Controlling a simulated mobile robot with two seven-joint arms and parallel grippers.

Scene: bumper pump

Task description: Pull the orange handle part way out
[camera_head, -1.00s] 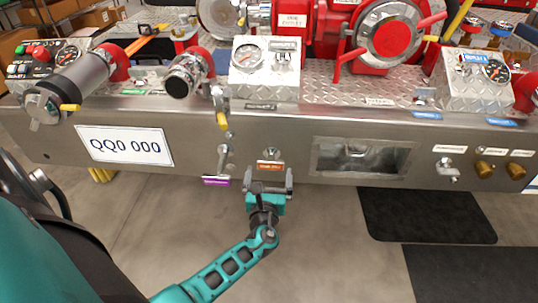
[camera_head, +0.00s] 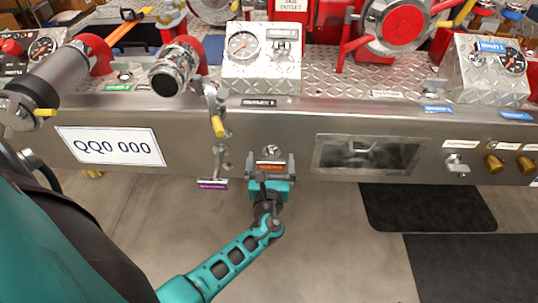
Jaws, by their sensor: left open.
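The orange handle (camera_head: 270,167) is a small tab low on the front face of the steel bumper (camera_head: 400,142), below a round metal fitting. My left gripper (camera_head: 271,171) is open in front of it, with one finger on each side of the handle. The fingers stand apart from its ends, and I cannot tell whether either touches it. The gripper body partly covers the handle's lower part. My right gripper is not in view.
A purple-labelled handle (camera_head: 213,184) hangs close to the left. A yellow-tipped lever (camera_head: 217,126) is above it. A recessed opening (camera_head: 367,154) and brass knobs (camera_head: 494,163) lie to the right. The floor below is clear except for dark mats (camera_head: 428,208).

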